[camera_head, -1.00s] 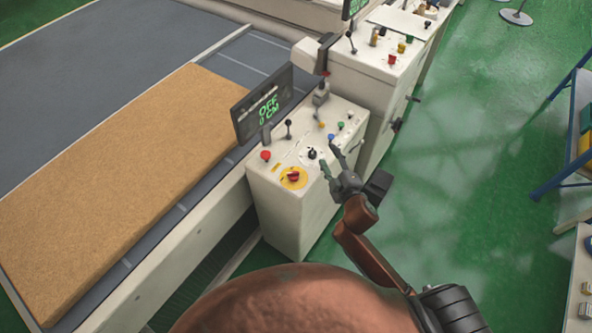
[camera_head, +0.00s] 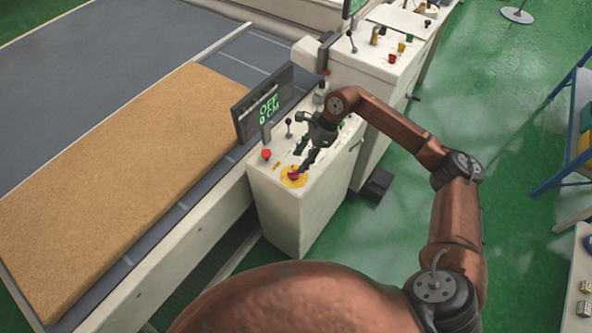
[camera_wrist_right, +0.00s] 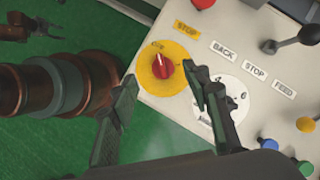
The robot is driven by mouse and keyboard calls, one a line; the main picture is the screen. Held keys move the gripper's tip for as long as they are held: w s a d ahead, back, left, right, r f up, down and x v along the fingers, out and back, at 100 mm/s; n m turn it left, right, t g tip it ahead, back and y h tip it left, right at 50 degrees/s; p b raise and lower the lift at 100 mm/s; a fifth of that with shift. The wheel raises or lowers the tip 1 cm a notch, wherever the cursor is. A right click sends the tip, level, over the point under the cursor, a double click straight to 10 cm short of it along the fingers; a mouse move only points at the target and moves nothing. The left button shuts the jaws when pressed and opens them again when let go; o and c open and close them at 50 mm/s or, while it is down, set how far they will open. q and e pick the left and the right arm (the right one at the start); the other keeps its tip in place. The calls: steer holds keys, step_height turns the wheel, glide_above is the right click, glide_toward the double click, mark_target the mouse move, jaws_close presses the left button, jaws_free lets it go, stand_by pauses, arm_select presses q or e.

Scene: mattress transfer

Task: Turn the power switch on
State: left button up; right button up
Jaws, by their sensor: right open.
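The power switch is a red rotary knob (camera_head: 294,175) on a yellow disc on the panel of a white control box (camera_head: 285,222). The knob (camera_wrist_right: 163,68) also shows in the right wrist view. The display (camera_head: 264,105) reads OFF and 0 CM. My right gripper (camera_head: 303,161) points down over the panel, close to the knob. In the right wrist view, its fingers (camera_wrist_right: 161,80) are open and empty, with the knob seen between the tips; I cannot tell any contact. A dark pronged end (camera_wrist_right: 45,32) at that view's upper left may be my left gripper; its jaws are unclear.
A red button (camera_head: 266,155) and a black lever (camera_head: 289,128) stand near the switch. A white selector dial (camera_wrist_right: 222,105) is close to one finger. A brown mattress (camera_head: 110,180) lies on the conveyor at left. Green floor (camera_head: 520,230) is open at right.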

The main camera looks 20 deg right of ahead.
mark_target(294, 174)
steer(key=shift+h, duration=0.3)
steer(key=x, duration=0.5)
steer(key=d+p+x, duration=0.1)
steer(key=x, duration=0.1)
steer(key=shift+a+f, duration=0.1)
steer(key=shift+f, duration=0.3)
steer(key=shift+c, duration=0.4)
steer(key=c, duration=1.1)
steer(key=shift+o, duration=0.2)
